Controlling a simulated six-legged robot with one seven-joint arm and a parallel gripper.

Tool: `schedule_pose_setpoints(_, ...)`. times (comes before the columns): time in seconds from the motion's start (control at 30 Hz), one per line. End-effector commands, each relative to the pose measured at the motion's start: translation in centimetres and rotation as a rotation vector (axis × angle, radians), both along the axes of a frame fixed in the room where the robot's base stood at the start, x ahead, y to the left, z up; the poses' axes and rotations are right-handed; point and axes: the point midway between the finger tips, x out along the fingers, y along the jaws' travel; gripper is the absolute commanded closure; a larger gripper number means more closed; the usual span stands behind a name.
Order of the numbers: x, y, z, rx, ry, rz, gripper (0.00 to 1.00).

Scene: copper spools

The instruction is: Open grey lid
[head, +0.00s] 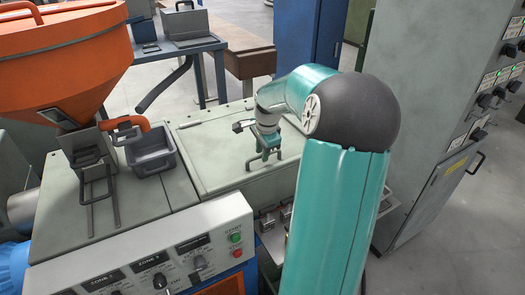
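The grey lid (215,140) is a flat panel on top of the machine, in the middle of the head view. It lies flat and looks closed. A dark bar handle (250,163) is on the lid near its front right part. My gripper (266,157) is at the end of my teal arm, pointing down over the lid right at the handle. The fingers are small in this view, and I cannot tell whether they are open or shut around the handle. My arm hides the lid's right side.
A grey open bin (152,153) sits left of the lid, below an orange hopper (60,65). A control panel (150,262) with knobs is in front. A tall grey cabinet (455,90) stands at right. A blue table (180,50) is behind.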

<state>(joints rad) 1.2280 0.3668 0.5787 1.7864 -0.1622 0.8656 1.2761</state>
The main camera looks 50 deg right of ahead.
Motion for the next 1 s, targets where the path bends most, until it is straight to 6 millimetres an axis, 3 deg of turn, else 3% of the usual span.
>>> schedule_pose_setpoints(0.03, 0.0, 0.0, 0.0, 0.0, 0.0, 0.0, 0.84)
schedule_pose_setpoints(0.13, 0.0, 0.0, 0.0, 0.0, 0.0, 0.0, 1.0)
schedule_pose_setpoints(0.4, 0.0, 0.0, 0.2, -0.001, 0.0, 0.0, 1.0)
schedule_pose_setpoints(0.57, 0.3, 0.0, 1.3, -0.002, -0.002, 0.001, 1.0)
schedule_pose_setpoints(1.0, 2.9, -0.7, 9.6, -0.009, -0.011, 0.004, 1.0)
